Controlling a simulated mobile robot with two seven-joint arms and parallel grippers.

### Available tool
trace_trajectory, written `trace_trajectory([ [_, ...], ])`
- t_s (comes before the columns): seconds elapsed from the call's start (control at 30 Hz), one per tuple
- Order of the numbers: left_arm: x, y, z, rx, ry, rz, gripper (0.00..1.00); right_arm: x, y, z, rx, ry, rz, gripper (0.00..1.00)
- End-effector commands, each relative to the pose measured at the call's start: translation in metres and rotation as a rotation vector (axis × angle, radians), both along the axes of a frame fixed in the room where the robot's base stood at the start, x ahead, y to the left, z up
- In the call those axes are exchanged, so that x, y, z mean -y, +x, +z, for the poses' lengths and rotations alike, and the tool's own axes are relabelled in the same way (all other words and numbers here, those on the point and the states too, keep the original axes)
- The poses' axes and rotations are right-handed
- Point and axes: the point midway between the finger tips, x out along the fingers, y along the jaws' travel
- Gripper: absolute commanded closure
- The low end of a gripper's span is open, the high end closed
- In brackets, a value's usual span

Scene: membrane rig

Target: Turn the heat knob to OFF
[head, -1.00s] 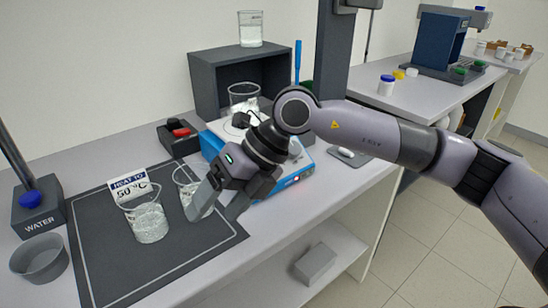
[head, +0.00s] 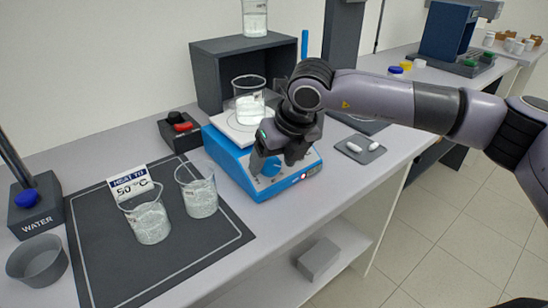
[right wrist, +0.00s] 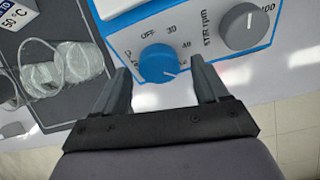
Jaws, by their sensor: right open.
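The blue heat knob (right wrist: 158,63) is on the front of the blue and white hotplate (head: 232,158), left of the grey stir knob (right wrist: 247,25). In the right wrist view its white pointer line slants to the lower right, away from the OFF label and past the 40 mark. My right gripper (right wrist: 161,72) is open and empty, one finger on each side of the heat knob; I cannot tell if they touch it. In the head view the right gripper (head: 274,162) is at the hotplate's front and partly covers the knobs. My left gripper is not in view.
A beaker (head: 249,108) stands on the hotplate's top. Two beakers (head: 150,222) (head: 200,198) stand on the dark mat (head: 105,270), left of the hotplate. A small tray (head: 348,155) with white pieces lies to the right. The bench's front edge is close.

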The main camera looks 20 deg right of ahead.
Motion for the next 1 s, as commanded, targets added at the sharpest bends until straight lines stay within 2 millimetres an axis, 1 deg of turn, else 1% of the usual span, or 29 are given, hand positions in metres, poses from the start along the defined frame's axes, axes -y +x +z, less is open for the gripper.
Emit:
trace_trajectory([
  [0.1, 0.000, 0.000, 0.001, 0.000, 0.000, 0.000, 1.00, -0.001, 0.002, -0.004, 0.000, 0.001, 0.000, 0.26],
  [0.3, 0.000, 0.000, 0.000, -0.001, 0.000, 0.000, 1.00, -0.001, 0.001, -0.004, 0.000, 0.001, 0.000, 0.26],
  [0.37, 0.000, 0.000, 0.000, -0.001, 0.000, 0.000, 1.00, -0.001, 0.001, -0.004, 0.000, 0.001, 0.000, 0.46],
  [0.4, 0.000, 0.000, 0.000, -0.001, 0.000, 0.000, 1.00, -0.001, 0.001, -0.004, 0.000, 0.001, 0.000, 0.59],
  [0.47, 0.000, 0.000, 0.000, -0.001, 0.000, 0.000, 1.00, -0.001, 0.001, -0.004, 0.000, 0.001, 0.000, 0.78],
  [0.5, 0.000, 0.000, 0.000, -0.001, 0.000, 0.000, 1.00, -0.001, 0.001, -0.004, 0.000, 0.001, 0.000, 0.83],
  [0.77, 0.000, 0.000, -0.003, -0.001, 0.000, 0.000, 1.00, -0.001, 0.001, -0.005, 0.003, -0.009, 0.015, 0.83],
  [1.0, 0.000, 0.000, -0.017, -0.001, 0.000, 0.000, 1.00, -0.001, 0.001, -0.007, 0.024, -0.067, 0.104, 0.83],
])
